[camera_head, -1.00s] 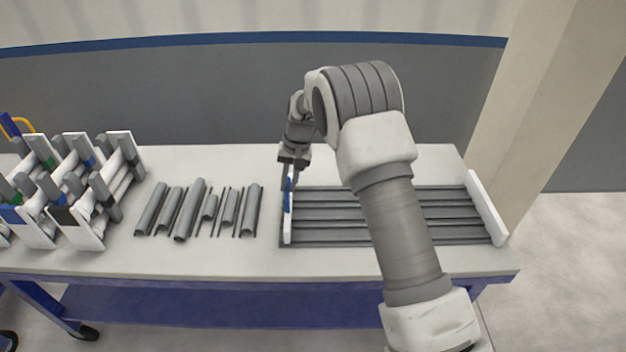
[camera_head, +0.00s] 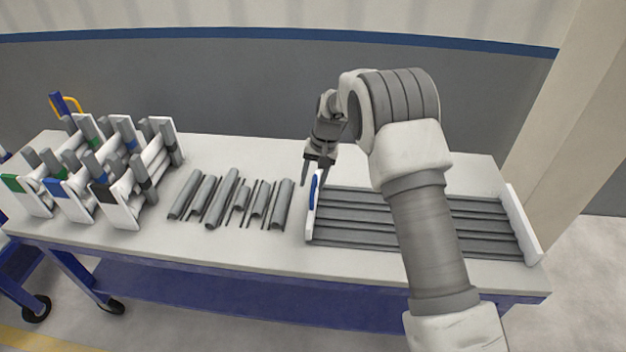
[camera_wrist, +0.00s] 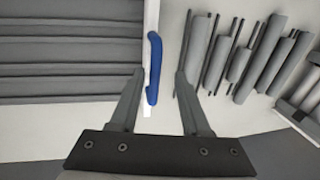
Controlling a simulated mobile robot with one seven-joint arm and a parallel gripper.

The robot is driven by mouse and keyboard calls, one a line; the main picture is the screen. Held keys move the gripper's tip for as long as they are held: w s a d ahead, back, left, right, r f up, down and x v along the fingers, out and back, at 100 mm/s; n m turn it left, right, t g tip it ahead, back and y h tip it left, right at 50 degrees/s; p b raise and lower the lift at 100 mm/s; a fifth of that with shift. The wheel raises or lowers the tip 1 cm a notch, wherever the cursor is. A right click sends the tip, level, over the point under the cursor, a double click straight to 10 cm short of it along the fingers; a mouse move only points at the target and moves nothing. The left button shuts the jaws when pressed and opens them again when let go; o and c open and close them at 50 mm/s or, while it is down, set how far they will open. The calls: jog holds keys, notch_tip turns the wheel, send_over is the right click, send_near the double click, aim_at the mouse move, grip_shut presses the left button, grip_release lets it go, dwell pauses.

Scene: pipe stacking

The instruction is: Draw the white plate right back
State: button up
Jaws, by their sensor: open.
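The white plate (camera_head: 311,222) stands upright along the left end of the grey grooved tray (camera_head: 345,240). It has a blue handle (camera_head: 313,190) on it. In the wrist view the blue handle (camera_wrist: 154,68) runs along the white plate (camera_wrist: 151,18). My gripper (camera_head: 312,184) is open and empty at the far part of the plate. In the wrist view my gripper's fingers (camera_wrist: 160,74) lie on either side of the handle, with the left finger over the tray side. I cannot tell how far the fingertips are above the handle.
Several grey pipes and half-pipes (camera_head: 222,198) lie on the table left of the plate. White racks with grey pieces (camera_head: 128,185) stand at the far left. A white end wall (camera_head: 522,222) closes the tray's right end. My arm crosses above the tray.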

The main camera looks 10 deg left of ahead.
jog(key=d+r+p, duration=0.2)
jog(key=d+r, duration=0.1)
jog(key=r, duration=1.4)
jog(key=shift+d, duration=0.2)
jog(key=shift+r, duration=0.15)
jog(key=s+d+r+t+p, duration=0.3)
jog(key=s+d+r, duration=0.8)
jog(key=s+r, duration=0.45)
jog(key=s+d+t+h+p, duration=0.1)
jog(key=s+d, duration=0.3)
jog(key=s, duration=0.6)
jog(key=s+d+t+h+p, duration=0.1)
jog(key=s+d, duration=0.2)
jog(key=s, duration=0.6)
jog(key=shift+s+d+t, duration=0.3)
jog(key=shift+s+d, duration=0.1)
jog(key=shift+a+r, duration=0.1)
jog(key=shift+a, duration=0.05)
